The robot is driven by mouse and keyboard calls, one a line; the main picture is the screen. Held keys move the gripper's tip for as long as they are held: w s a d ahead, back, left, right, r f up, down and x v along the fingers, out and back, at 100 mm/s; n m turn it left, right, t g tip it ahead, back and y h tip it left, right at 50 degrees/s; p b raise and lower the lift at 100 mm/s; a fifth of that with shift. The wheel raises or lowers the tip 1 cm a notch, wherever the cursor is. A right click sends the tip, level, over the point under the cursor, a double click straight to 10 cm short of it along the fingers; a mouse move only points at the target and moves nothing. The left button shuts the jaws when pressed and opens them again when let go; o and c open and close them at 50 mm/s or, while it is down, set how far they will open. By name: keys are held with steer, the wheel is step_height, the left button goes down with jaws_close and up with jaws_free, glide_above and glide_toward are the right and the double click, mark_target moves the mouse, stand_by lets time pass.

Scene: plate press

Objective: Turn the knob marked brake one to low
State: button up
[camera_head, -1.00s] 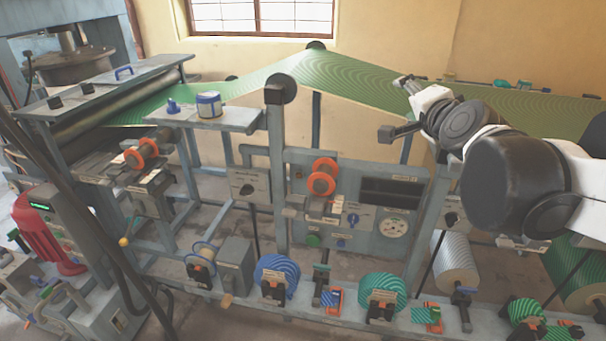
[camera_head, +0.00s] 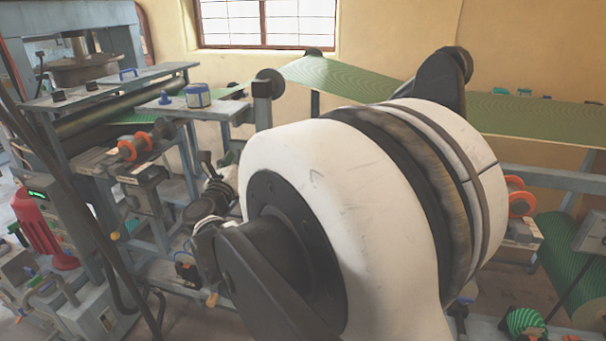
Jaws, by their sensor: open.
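I cannot make out a knob marked brake one; labels are too small to read, and my large white and black arm hides the middle of the press frame, where a grey panel with a dark knob showed earlier. My gripper (camera_head: 216,182) is small and partly hidden behind my arm, left of the arm's big white joint. Its dark fingers are apart and nothing shows between them. I cannot tell whether it touches anything. A grey box (camera_head: 592,232) shows at the right edge; no marking on it is legible.
A green web (camera_head: 350,84) runs across the back. A red machine part (camera_head: 42,226) stands at the lower left.

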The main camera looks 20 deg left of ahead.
steer(key=s+a+f+m+h+b, duration=0.1)
steer(key=s+a+f+m, duration=0.15)
steer(key=f, duration=0.25)
steer(key=s+a+f+m+g+h, duration=0.1)
steer(key=s+a+f+m, duration=0.15)
steer(key=f, duration=0.35)
steer(key=s+a+f+m+h+b, duration=0.1)
steer(key=s+f, duration=0.3)
steer(key=f, duration=0.1)
steer(key=w+b, duration=0.1)
steer(key=w, duration=0.3)
steer(key=w+a+b, duration=0.1)
steer(key=w, duration=0.4)
steer(key=w+a+b, duration=0.1)
steer(key=w, duration=0.3)
steer(key=shift+w+a+r, duration=0.1)
steer(key=shift+w, duration=0.3)
steer(key=c, duration=1.1)
